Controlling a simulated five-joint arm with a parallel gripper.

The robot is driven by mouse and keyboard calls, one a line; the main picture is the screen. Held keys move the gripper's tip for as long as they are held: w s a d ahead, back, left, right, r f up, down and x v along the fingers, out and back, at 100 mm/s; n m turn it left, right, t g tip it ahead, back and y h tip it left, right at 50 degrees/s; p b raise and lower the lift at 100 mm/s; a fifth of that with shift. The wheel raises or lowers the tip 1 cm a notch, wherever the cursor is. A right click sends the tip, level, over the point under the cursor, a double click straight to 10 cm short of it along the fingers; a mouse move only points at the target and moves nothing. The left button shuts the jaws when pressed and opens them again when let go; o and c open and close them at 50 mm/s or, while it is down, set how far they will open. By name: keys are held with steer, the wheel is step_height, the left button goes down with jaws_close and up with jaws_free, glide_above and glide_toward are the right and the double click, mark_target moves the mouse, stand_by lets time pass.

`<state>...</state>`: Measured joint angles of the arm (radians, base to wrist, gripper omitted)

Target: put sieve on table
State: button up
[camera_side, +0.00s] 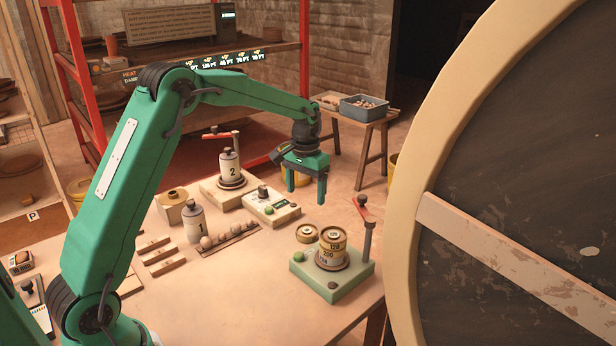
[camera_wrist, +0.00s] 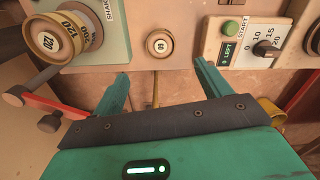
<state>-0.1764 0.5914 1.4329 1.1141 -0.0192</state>
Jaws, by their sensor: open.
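A small round brass sieve (camera_side: 306,233) lies on the table (camera_side: 215,300), beside the shaker; it also shows in the wrist view (camera_wrist: 160,43). A stack of brass sieves (camera_side: 333,245), with 120 and 200 readable on the rims, sits on the green shaker base (camera_side: 333,285). In the wrist view the stack (camera_wrist: 62,36) is at the upper left. The shaker's red clamp arm (camera_side: 362,208) is turned away from the stack. My gripper (camera_side: 306,192) is open and empty, raised above the table behind the sieves. In the wrist view the loose sieve appears just beyond the fingertips (camera_wrist: 160,70).
A cream control box (camera_side: 271,207) with a knob stands left of the loose sieve. Behind are canister 2 (camera_side: 230,168) under another red arm and canister 1 (camera_side: 194,224). A large round wheel-like frame (camera_side: 410,200) fills the right side. The table's front middle is clear.

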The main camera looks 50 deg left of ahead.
steer(key=s+d+r+m+t, duration=0.1)
steer(key=s+d+r+t, duration=0.35)
steer(key=s+r, duration=0.8)
steer(key=s+d, duration=0.2)
steer(key=s, duration=0.6)
steer(key=s+d+m+t, duration=0.1)
steer(key=s+d, duration=0.1)
steer(key=s, duration=0.7)
steer(key=shift+s+d+f, duration=0.25)
steer(key=shift+d+f, duration=0.15)
